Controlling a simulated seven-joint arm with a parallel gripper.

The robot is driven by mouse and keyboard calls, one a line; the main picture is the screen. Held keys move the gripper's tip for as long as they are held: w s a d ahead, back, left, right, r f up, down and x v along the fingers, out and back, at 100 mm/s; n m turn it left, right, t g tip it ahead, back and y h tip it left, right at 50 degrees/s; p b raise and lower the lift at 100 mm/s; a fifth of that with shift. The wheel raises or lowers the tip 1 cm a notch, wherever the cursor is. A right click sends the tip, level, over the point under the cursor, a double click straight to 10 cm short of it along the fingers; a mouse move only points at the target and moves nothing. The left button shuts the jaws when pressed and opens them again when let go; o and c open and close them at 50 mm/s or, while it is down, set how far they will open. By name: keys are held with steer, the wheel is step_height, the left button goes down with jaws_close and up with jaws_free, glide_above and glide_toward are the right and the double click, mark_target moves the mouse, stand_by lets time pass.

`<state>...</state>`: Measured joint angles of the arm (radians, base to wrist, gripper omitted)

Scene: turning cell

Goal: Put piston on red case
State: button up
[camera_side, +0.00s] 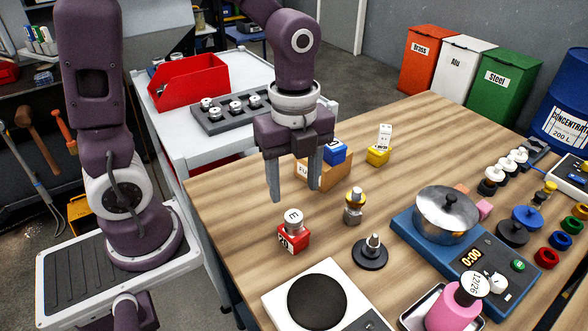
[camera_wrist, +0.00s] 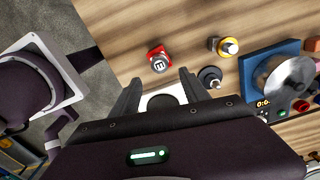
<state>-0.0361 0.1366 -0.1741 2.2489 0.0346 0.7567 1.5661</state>
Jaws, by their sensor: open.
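A small red case (camera_side: 293,239) with a number label stands on the wooden table, in front of my gripper in the side view. A silver round piece with a white marked top (camera_side: 293,216), possibly the piston, sits upright on it. In the wrist view the red case (camera_wrist: 157,50) and the marked top (camera_wrist: 159,65) show ahead of the fingers. My gripper (camera_side: 296,193) is open and empty above the table, apart from both. Its spread fingers also show in the wrist view (camera_wrist: 160,82). I cannot tell for sure which piece is the piston.
A metal part with a yellow ring (camera_side: 354,206) and a black-based post (camera_side: 370,252) stand right of the case. A blue scale (camera_side: 405,226) with a pot is farther right. Blue and yellow boxes (camera_side: 378,155) stand behind. A grey tray (camera_side: 216,126) holds several round pieces on the cart.

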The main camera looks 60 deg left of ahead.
steer(key=s+a+r+n+t, duration=0.3)
steer(key=s+r+n, duration=0.7)
steer(key=n, duration=0.9)
steer(key=t, duration=0.2)
steer(key=shift+s+r+n+t, duration=0.2)
steer(key=shift+n+t, duration=0.1)
steer(key=shift+n, duration=0.1)
